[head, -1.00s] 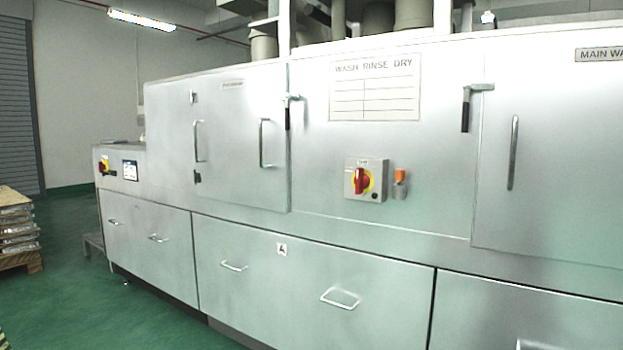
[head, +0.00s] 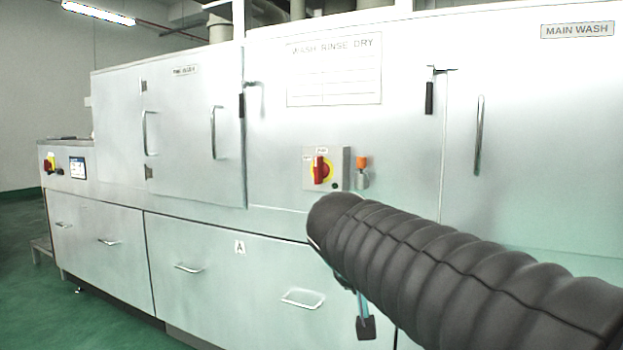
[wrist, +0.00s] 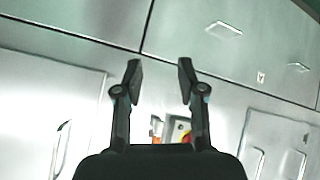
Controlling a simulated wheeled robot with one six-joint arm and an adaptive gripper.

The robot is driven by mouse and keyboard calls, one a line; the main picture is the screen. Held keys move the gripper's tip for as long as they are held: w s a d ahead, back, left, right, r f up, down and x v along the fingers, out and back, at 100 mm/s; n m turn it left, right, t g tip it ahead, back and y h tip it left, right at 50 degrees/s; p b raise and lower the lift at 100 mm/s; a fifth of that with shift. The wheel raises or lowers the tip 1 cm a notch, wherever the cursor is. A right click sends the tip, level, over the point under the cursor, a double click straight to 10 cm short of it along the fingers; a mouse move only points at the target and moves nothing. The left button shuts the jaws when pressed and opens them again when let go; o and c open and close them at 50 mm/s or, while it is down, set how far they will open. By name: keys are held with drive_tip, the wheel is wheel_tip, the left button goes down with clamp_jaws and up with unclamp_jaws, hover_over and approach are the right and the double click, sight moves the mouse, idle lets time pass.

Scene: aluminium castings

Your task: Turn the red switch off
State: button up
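The red switch (head: 320,170) is a rotary handle on a yellow disc, mounted on a grey box on the metal machine front. Its handle stands roughly upright. In the wrist view, part of the red switch (wrist: 187,138) shows low in the picture, partly hidden by my right-hand finger. My gripper (wrist: 160,76) is open, with nothing between its fingers. In the head view my dark ribbed arm reaches in from the right, below and in front of the switch box; only a little of the gripper shows under it.
An orange-topped fitting (head: 361,172) sticks out just right of the switch box. A similar red and yellow switch (head: 48,164) and a small screen (head: 78,167) are at the far left. Door handles (head: 479,135) protrude from the panels. Green floor is open at lower left.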

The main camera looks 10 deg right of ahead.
drive_tip(key=w+a+r+m+t+h+b, duration=0.1)
drive_tip(key=w+a+r, duration=0.1)
drive_tip(key=w+r, duration=0.3)
drive_tip(key=w+a+r+m+t+h+b, duration=0.1)
drive_tip(key=w+a+r+t+h, duration=0.15)
drive_tip(key=w, duration=0.55)
drive_tip(key=m+t+h+b, duration=0.2)
drive_tip(key=m+t, duration=0.1)
approach(316, 168)
drive_tip(key=p+x, duration=0.3)
drive_tip(key=x, duration=0.7)
clamp_jaws()
